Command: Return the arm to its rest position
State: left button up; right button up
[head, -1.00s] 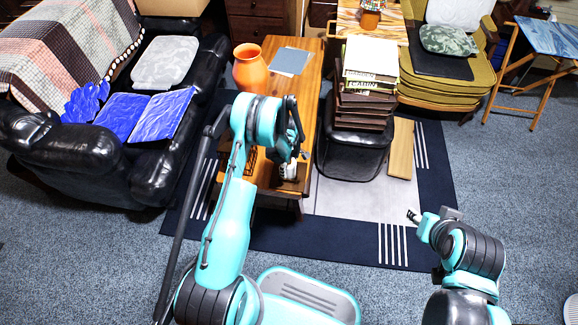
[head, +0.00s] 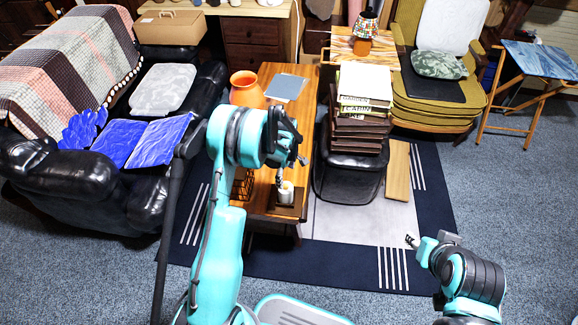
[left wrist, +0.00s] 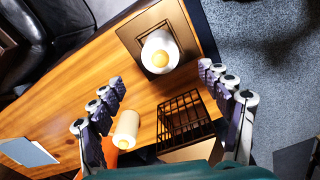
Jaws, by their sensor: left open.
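My left arm (head: 222,245) rises on the left in the head view and bends over the wooden table (head: 310,95). Its gripper (head: 288,166) hangs above the table, near a white candle-like cylinder with a yellow-orange top (head: 286,194). In the left wrist view the gripper (left wrist: 162,85) has its two fingers spread wide with nothing between them. The cylinder (left wrist: 160,52) stands on a dark square tray (left wrist: 188,25) below and beyond the fingers, apart from them. My right gripper (head: 412,241) is low at the right over the rug, small and partly hidden by its arm.
A black sofa (head: 60,190) is left, stacked books (head: 362,85) right.

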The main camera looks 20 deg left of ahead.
pick_arm(q)
jog(key=s+d+r+m+t, duration=0.2)
jog(key=s+r+m, duration=0.2)
jog(key=r, duration=0.6)
jog(key=s+d+r+m+t, duration=0.1)
jog(key=s+d+r+m, duration=0.15)
jog(key=r, duration=0.75)
jog(key=s+d+r+m+t, duration=0.1)
jog(key=s+r+m+t, duration=0.1)
jog(key=s+m, duration=0.3)
jog(key=s+d+r+m+t, duration=0.2)
jog(key=s+r+m, duration=0.3)
jog(key=s, duration=0.8)
jog(key=shift+m, duration=0.35)
jog(key=shift+f, duration=0.1)
